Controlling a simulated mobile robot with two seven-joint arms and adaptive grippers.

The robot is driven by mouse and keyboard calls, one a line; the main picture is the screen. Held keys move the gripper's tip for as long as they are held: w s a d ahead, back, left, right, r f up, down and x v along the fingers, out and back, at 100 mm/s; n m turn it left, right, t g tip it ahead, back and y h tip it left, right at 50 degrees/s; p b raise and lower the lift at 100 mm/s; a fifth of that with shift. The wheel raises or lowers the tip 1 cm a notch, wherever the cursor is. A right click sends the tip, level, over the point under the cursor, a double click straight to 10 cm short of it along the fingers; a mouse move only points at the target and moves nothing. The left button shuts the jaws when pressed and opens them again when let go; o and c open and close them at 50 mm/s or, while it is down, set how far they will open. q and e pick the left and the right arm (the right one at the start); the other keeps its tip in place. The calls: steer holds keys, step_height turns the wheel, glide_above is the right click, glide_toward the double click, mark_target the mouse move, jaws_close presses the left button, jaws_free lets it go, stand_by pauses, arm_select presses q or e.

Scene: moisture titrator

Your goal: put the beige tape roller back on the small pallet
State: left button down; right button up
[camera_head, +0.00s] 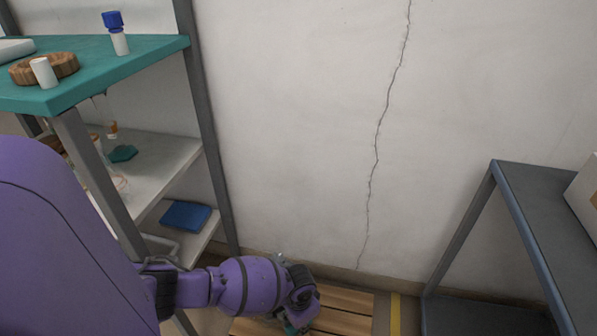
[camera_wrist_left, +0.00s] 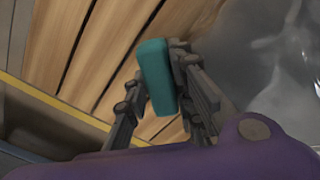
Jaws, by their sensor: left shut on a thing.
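The small pallet (camera_head: 346,307) is made of wooden slats and lies on the floor against the wall, at the bottom of the head view. Its slats also fill the upper left of the left wrist view (camera_wrist_left: 95,45). My left gripper (camera_wrist_left: 158,80) is shut on a teal rounded block (camera_wrist_left: 155,72), with one finger on either side of it. In the wrist view the block appears in front of the slats; I cannot tell if it touches them. In the head view my left gripper (camera_head: 298,318) is over the pallet, mostly hidden by its own wrist. I make out no beige tape roller.
A shelf unit with a teal top (camera_head: 135,58) stands at the left, close to my left arm. It bears a round wooden tray (camera_head: 62,66), a blue-capped bottle (camera_head: 118,40) and, lower, a blue box (camera_head: 186,215). A grey metal table (camera_head: 540,195) stands at the right.

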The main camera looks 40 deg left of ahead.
arm_select(q)
steer(key=shift+f+b, duration=0.3)
steer(key=shift+f, duration=0.3)
arm_select(e)
steer(key=shift+s+f, duration=0.1)
steer(key=shift+f, duration=0.3)
stand_by(0.4)
arm_select(q)
steer(key=c, duration=1.4)
jaws_free()
steer(key=shift+r+p, duration=0.45)
steer(key=shift+r, duration=0.05)
steer(key=shift+r+p, duration=0.55)
steer(key=shift+r, duration=0.15)
steer(key=shift+r+p, duration=2.35)
steer(key=shift+r, duration=0.45)
arm_select(e)
step_height(320, 180, up, 7)
steer(key=shift+w+t, duration=0.3)
steer(key=shift+w, duration=0.1)
